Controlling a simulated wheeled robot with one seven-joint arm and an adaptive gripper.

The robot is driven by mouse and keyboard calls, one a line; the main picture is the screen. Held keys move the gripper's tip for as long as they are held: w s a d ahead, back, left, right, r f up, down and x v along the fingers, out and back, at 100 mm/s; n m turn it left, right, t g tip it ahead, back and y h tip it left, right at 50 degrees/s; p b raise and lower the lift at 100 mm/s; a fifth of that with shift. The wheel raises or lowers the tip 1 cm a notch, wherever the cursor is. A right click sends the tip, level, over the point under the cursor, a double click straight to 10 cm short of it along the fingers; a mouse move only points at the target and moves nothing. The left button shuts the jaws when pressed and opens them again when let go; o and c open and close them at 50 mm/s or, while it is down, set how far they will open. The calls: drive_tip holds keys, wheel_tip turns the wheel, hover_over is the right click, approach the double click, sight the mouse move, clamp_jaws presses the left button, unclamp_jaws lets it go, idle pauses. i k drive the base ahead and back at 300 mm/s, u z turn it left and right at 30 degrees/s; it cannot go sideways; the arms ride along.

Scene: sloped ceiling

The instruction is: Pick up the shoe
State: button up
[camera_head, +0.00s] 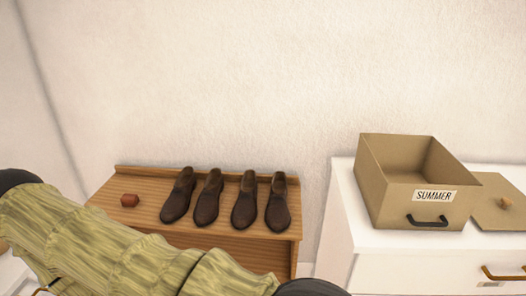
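Several dark brown shoes stand side by side in a row on a wooden bench (140,184) against the wall. They look alike, with toes toward me: the far left shoe (178,198), the one beside it (208,200), the third from the left (245,203) and the far right shoe (278,206). My arm, in a green textured covering, crosses the lower left in front of the bench and hides part of its front. My gripper is not in view, so its state and its place relative to the shoes do not show.
At right, a white dresser (345,200) carries an open cardboard box (388,198) labelled SUMMER and a flat tan lid (500,212). A gap separates bench and dresser. The wall stands close behind.

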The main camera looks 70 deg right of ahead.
sight(178, 203)
drive_tip(key=z, duration=2.05)
